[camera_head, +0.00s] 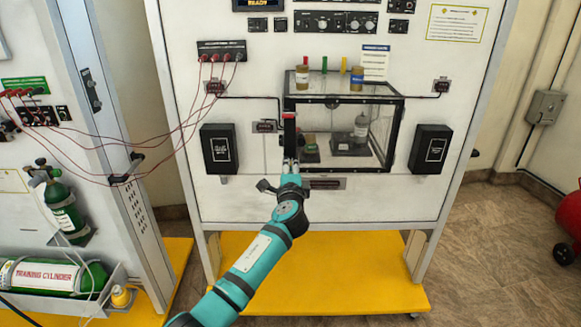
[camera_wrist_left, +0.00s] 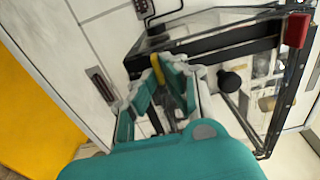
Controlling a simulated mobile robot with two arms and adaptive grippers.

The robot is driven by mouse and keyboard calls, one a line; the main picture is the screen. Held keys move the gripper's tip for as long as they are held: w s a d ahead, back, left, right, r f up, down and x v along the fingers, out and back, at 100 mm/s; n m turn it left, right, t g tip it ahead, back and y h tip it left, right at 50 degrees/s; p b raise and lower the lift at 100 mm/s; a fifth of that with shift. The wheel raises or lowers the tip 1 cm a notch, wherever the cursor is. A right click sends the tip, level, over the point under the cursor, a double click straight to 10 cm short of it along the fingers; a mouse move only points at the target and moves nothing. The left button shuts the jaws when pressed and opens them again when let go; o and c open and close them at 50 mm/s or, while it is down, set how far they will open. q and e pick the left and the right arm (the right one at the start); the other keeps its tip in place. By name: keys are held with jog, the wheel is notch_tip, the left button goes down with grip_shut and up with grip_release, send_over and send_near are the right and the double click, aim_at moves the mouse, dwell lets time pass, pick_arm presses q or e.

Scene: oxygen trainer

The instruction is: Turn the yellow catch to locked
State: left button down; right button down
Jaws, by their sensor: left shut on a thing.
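The clear, black-framed box (camera_head: 400,118) stands on the white panel. My left gripper (camera_head: 290,163) is at the lower left front corner of this box, and its arm reaches up from below. In the left wrist view the yellow catch (camera_wrist_left: 156,62) shows as a narrow strip at the black frame edge, running down between the teal fingers. The left gripper is shut on the yellow catch. In the head view the catch is hidden behind the gripper. I cannot tell the catch's exact angle. My right gripper is not in view.
A black knob (camera_wrist_left: 232,80) is close to the fingers in the left wrist view. A red block (camera_wrist_left: 297,30) sits on the box's frame. Black holders flank the box, one at left (camera_head: 219,149) and one at right (camera_head: 432,148). Red cables (camera_head: 177,130) hang at left.

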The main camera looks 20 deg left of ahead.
pick_arm(q)
jog(key=shift+f, duration=0.1)
dwell(0.3)
jog(key=c, duration=1.5)
grip_release()
jog(key=shift+d, duration=0.1)
jog(key=shift+o, duration=0.2)
jog(key=v, duration=1.2)
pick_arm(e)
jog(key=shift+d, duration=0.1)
